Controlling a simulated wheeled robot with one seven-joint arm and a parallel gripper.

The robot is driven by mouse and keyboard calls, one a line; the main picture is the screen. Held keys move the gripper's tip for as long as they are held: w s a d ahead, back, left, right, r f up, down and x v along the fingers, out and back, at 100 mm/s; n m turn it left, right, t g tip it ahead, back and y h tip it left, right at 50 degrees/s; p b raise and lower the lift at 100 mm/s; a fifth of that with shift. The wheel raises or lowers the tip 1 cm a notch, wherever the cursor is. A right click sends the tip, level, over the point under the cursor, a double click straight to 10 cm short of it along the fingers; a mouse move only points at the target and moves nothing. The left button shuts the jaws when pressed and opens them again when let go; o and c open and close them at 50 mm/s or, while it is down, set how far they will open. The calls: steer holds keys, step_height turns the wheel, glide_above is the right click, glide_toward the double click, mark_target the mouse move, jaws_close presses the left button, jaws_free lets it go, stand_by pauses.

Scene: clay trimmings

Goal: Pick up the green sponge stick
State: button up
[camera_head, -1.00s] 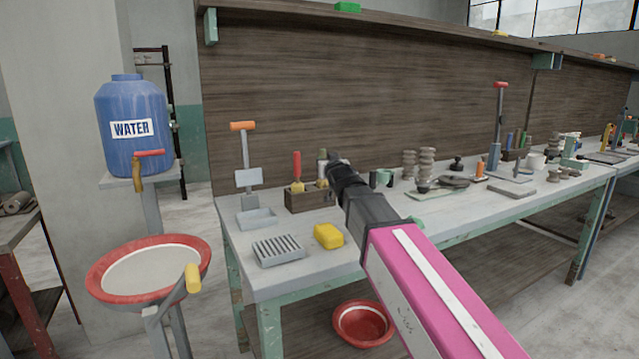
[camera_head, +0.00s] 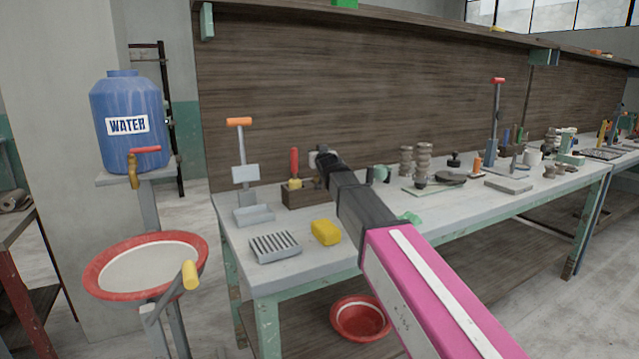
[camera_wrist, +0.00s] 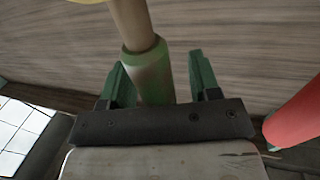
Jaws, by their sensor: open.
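The green sponge stick (camera_wrist: 152,75) shows in the wrist view as a pale tan shaft with a worn green section. My gripper (camera_wrist: 158,63) is open, with one green finger on each side of the green section. Gaps show beside the stick, so the fingers do not look closed on it. In the head view my gripper (camera_head: 322,160) is at the right end of a small wooden box (camera_head: 303,196) on the bench. My wrist hides most of the stick there.
A red-handled tool (camera_head: 294,162) stands in the box; a red handle (camera_wrist: 296,112) is close at right in the wrist view. A yellow sponge (camera_head: 326,232), slotted grey tray (camera_head: 274,247) and orange-handled tool (camera_head: 240,150) are nearby. Pottery pieces (camera_head: 423,160) stand further right.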

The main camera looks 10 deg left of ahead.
steer(key=c, duration=1)
steer(key=shift+c, duration=0.2)
